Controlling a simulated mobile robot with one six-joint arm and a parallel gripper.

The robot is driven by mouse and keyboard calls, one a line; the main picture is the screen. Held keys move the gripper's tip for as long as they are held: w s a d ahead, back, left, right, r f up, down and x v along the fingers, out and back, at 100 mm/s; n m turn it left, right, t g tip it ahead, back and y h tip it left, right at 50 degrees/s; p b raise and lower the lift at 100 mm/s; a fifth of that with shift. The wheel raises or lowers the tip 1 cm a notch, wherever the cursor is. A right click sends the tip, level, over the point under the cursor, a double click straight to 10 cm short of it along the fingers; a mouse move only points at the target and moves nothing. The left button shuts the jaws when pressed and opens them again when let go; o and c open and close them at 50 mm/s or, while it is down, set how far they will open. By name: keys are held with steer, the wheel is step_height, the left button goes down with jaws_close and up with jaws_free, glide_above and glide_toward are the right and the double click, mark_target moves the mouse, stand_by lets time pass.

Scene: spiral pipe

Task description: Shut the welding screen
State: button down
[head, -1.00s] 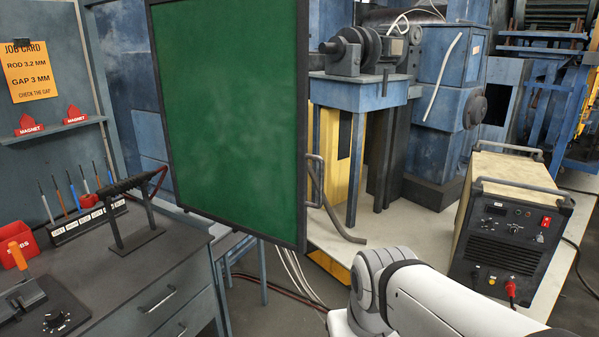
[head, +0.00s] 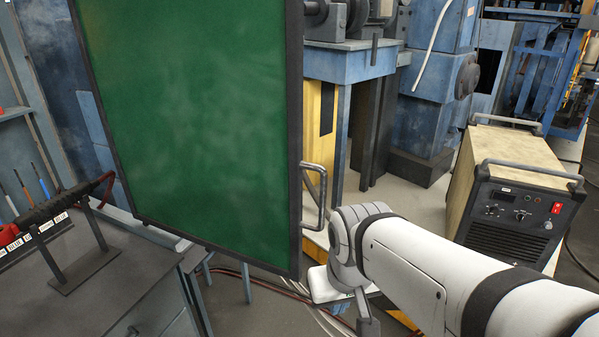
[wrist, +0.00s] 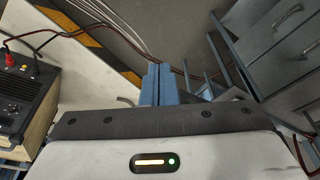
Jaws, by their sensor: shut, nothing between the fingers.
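The welding screen (head: 190,120) is a green panel in a dark frame. It hangs upright across the left and middle of the head view, beside the workbench. A grey bar handle (head: 318,195) sits on its right edge. My arm reaches in from the lower right, and its far end is just right of and below the handle in the picture; I cannot tell whether they touch. My gripper's blue fingers (wrist: 160,84) are together and empty in the wrist view, pointing over the floor. I cannot make out the screen in the wrist view.
The workbench (head: 90,285) with drawers and a rod rack (head: 75,215) stands at left. A welding machine (head: 515,205) stands at right on a pale platform. A blue machine stand (head: 350,65) is behind the screen. Cables (head: 265,288) run across the floor below.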

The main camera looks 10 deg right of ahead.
steer(key=w+d+r+m+t+y+p, duration=0.15)
steer(key=w+d+r+m+y, duration=0.25)
steer(key=d+r+m, duration=0.5)
steer(key=w+d+r+m+y+p, duration=0.3)
steer(key=w+d+r+m+y, duration=0.15)
steer(key=r+m, duration=0.8)
steer(key=w+a+f+m+p, duration=0.1)
steer(key=w+a+f, duration=0.3)
steer(key=a+f, duration=0.4)
steer(key=shift+w+a+f, duration=0.15)
steer(key=shift+w+a, duration=0.05)
steer(key=shift+a, duration=0.55)
steer(key=shift+m, duration=0.25)
steer(key=shift+w, duration=0.1)
